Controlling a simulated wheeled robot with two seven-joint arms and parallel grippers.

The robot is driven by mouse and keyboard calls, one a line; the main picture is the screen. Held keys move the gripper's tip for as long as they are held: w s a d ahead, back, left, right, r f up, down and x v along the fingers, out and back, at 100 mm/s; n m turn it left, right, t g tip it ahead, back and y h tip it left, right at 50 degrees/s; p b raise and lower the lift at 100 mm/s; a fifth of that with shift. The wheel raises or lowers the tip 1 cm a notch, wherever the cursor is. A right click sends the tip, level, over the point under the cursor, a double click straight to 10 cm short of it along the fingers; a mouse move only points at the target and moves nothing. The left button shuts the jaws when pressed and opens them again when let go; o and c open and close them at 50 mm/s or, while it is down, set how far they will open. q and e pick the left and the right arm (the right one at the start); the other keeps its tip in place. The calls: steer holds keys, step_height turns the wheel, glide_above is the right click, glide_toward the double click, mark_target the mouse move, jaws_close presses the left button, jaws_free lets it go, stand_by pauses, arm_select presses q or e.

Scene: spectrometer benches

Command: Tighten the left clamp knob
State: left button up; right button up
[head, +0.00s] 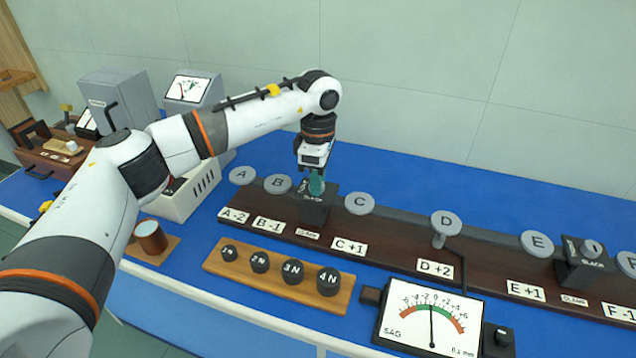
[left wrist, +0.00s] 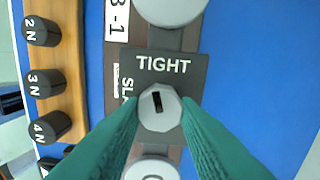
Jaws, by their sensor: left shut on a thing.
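The left clamp is a black block (head: 312,212) on the dark beam between discs B and C. Its pale round knob (left wrist: 160,107) shows in the left wrist view, with a short black mark on its face. The mark points, slightly tilted, towards the word TIGHT on the block (left wrist: 163,65). The word SLACK is at the block's left side in that view, partly covered. My left gripper (head: 317,183) reaches down from above, its green fingers shut on the knob, one on each side. In the head view the fingers hide the knob. My right gripper is out of view.
The right clamp (head: 585,265) stands near disc E (head: 537,243). Disc D (head: 445,225) stands on a post. A wooden weight rack (head: 225,262) and the SAG dial (head: 432,318) are in front of the beam. Blue bench (head: 400,170) is clear behind it.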

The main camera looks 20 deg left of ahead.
arm_select(q)
steer(key=shift+r+m+b, duration=0.1)
steer(key=shift+m+b, duration=0.35)
steer(key=shift+m, duration=1.05)
steer(key=o, duration=1)
steer(key=shift+c, duration=0.2)
step_height(320, 180, up, 12)
steer(key=b, duration=0.1)
